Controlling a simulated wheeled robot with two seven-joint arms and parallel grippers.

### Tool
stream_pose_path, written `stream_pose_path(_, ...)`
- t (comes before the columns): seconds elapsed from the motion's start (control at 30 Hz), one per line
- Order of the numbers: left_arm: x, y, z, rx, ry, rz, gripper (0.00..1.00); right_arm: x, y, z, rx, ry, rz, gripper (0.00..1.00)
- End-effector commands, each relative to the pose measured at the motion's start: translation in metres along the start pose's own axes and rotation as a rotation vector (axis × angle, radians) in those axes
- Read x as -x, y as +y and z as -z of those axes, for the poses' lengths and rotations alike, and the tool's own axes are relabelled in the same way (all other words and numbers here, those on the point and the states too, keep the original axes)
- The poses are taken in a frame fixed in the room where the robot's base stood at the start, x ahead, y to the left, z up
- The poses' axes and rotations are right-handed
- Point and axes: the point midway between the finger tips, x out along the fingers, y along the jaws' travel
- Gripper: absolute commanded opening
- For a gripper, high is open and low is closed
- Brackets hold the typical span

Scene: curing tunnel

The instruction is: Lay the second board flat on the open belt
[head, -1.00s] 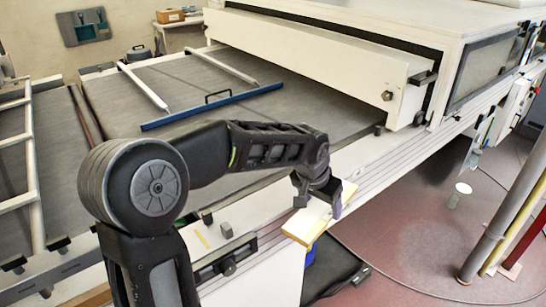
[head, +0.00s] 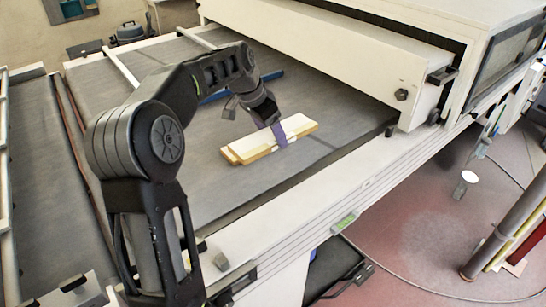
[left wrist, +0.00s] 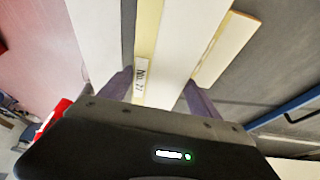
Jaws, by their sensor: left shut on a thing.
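My left gripper (head: 277,133) is over the open grey belt (head: 225,192), in front of the tunnel mouth. It is shut on a pale cream board (head: 300,126) with yellowish edges, held roughly level. In the left wrist view the held board (left wrist: 184,45) runs between the fingers (left wrist: 160,92), with a small printed label on its side. A second, similar board (left wrist: 226,48) shows to its right, partly hidden beneath it; its end (head: 230,156) also shows in the head view. I cannot tell whether the two boards touch. My right gripper is not in view.
The white tunnel housing (head: 330,45) stands behind the belt. A blue bar (head: 225,92) with a handle lies across the belt behind my arm. The white side rail (head: 335,190) borders the belt's near edge. Bare belt lies around the boards.

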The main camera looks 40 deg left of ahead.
Motion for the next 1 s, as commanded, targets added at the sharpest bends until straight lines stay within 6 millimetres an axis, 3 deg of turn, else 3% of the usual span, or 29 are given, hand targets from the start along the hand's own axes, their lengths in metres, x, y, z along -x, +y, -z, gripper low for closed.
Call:
stream_pose_path(0.3,-0.002,0.001,-0.001,0.000,0.000,0.000,0.26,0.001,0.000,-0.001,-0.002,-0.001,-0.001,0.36)
stream_pose_path(0.7,-0.055,0.000,-0.023,0.001,0.000,0.000,0.26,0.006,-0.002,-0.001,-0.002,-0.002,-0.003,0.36)
stream_pose_path(1.0,-0.058,0.000,-0.023,0.000,0.001,0.001,0.26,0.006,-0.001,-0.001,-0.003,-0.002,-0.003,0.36)
